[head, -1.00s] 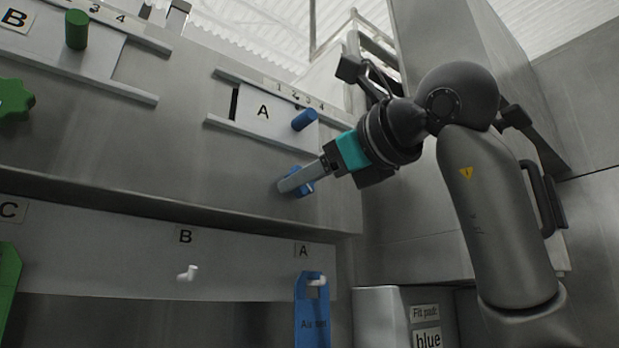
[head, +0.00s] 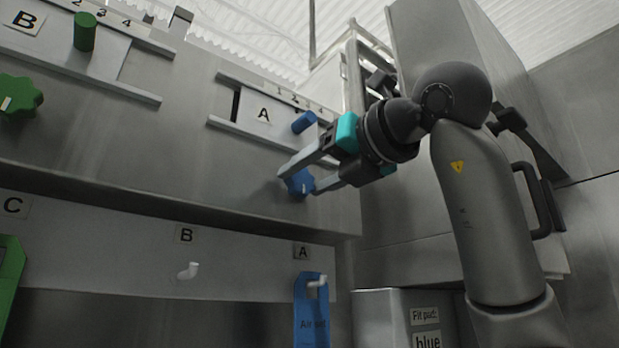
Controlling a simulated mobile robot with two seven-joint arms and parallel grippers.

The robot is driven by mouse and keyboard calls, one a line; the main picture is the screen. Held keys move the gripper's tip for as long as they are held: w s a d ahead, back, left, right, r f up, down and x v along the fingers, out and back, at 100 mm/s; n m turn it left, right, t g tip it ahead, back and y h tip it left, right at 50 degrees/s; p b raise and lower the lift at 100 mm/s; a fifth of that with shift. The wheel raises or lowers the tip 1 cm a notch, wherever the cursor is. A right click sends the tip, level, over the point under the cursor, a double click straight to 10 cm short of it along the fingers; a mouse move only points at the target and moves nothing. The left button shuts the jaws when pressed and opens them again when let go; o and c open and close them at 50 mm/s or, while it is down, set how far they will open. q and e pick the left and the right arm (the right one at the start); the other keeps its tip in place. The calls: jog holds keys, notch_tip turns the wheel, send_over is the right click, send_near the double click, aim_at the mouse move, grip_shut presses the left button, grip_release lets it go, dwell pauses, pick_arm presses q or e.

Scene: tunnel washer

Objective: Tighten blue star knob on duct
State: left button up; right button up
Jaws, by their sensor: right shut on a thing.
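The blue star knob (head: 299,183) sits on the grey duct wall (head: 150,140), below the slide plate marked A (head: 262,115). My right gripper (head: 297,184) is shut on the knob, with one finger at its upper left and the other at its lower right. The fingers cover part of the knob. The slide plate carries a blue peg handle (head: 304,122) just above the gripper. My left gripper is not in view.
A green star knob (head: 18,97) and green peg (head: 85,32) are at the upper left. Below, a blue tag (head: 311,310) hangs on a white hook under label A; hook B (head: 187,271) is empty. A box (head: 382,318) stands at lower right.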

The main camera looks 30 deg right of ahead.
dwell(0.5)
jog(key=o, duration=1.4)
jog(key=s+b, duration=0.1)
jog(key=s, duration=0.4)
jog(key=s+b, duration=0.1)
jog(key=s, duration=0.4)
jog(key=s+d+b, duration=0.1)
jog(key=s, duration=0.4)
jog(key=shift+s+d, duration=0.1)
jog(key=shift+s, duration=0.05)
